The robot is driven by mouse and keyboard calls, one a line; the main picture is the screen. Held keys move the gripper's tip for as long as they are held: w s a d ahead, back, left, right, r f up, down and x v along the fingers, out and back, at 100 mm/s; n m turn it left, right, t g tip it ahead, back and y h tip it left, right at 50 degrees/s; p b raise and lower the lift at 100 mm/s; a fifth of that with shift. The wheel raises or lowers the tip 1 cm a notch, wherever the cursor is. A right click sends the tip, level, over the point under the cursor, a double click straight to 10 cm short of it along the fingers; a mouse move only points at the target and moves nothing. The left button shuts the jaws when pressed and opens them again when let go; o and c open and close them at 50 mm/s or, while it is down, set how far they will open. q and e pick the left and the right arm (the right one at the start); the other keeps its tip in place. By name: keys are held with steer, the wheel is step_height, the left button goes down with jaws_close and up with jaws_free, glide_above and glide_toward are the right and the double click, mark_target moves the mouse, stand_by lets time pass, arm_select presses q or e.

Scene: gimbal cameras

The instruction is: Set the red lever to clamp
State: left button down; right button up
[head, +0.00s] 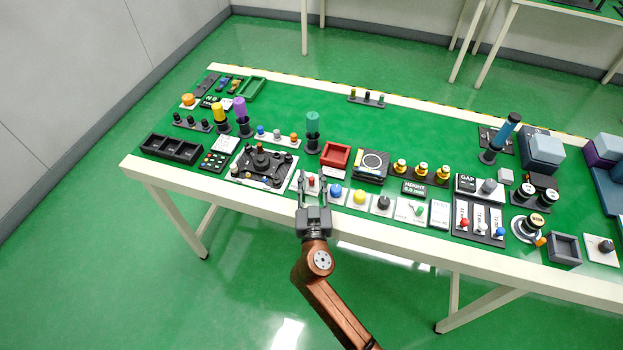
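The red lever (464,223) has a small red knob near the front end of its slot. It is the leftmost lever on a dark lever panel (472,234) with white label strips, at the right part of the table near the front edge. A blue-knobbed lever (500,232) is at the right end of this panel. The lever lettering is too small to read. My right gripper (313,181) is open over the table's front edge, well to the left of the panel. A red button (311,183) shows between its fingers; I cannot tell whether they touch it. My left gripper is out of view.
Blue (336,190), yellow (360,197) and black (384,202) knobs stand between my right gripper and the panel. A grey block device marked GAP (467,183) stands behind the panel. A round dial (526,228) stands right of it. The green middle of the table is mostly clear.

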steer(key=s, duration=1.2)
steer(key=shift+d, duration=0.1)
